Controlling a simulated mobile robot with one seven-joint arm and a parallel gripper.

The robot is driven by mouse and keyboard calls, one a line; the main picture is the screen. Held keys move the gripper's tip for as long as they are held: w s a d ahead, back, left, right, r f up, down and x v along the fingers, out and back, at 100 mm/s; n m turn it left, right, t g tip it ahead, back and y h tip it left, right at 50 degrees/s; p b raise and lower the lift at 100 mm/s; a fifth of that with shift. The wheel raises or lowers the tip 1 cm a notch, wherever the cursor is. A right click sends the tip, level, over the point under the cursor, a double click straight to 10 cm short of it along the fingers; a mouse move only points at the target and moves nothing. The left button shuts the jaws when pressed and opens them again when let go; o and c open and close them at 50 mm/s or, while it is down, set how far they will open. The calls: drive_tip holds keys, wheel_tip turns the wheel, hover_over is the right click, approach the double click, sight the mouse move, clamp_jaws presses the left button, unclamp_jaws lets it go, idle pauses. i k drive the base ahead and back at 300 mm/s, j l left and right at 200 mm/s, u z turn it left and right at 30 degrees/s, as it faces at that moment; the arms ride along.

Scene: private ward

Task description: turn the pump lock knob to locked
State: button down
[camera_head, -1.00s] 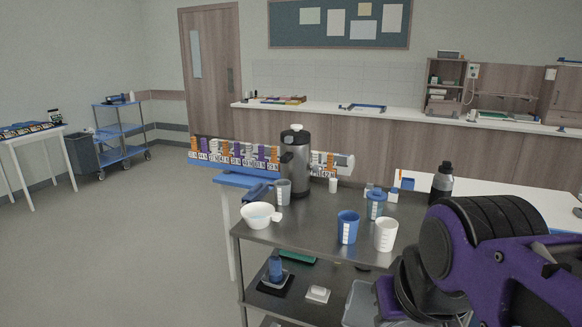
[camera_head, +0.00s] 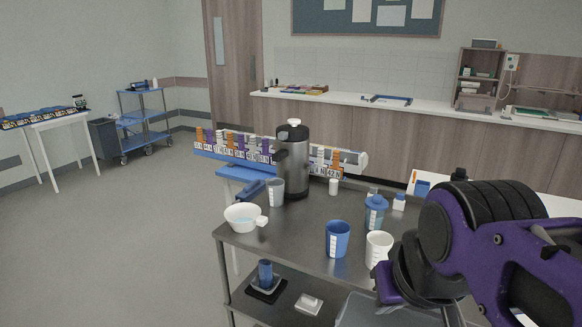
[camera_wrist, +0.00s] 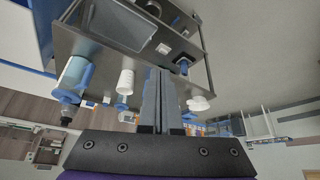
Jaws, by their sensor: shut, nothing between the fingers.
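A dark grey pump flask (camera_head: 292,165) stands upright on the steel trolley top (camera_head: 305,222), toward its back left. A white knob (camera_head: 294,122) shows on top of its lid; I cannot tell whether it is at locked or unlocked. In the wrist view my gripper (camera_wrist: 161,72) is shut and empty, its two long grey fingers side by side. The fingers are apart from the flask. In the head view my arm is at the right and the fingers do not show.
On the trolley stand a white bowl (camera_head: 243,217), a grey cup (camera_head: 275,192), a blue cup (camera_head: 338,239), a white cup (camera_head: 378,248) and a blue-lidded jar (camera_head: 375,212). A blue rack of numbered, coloured items (camera_head: 240,150) is behind the flask. Open floor lies left.

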sight(314, 169)
drive_tip(key=i+j+z, duration=0.15)
drive_tip(key=j, duration=0.15)
drive_tip(key=i+j+z, duration=0.15)
drive_tip(key=j, duration=0.15)
drive_tip(key=i+j+z, duration=0.15)
drive_tip(key=j, duration=0.15)
drive_tip(key=i+j+z, duration=0.15)
drive_tip(key=j, duration=0.2)
drive_tip(key=j+z, duration=0.15)
drive_tip(key=j, duration=0.2)
drive_tip(key=i, duration=0.05)
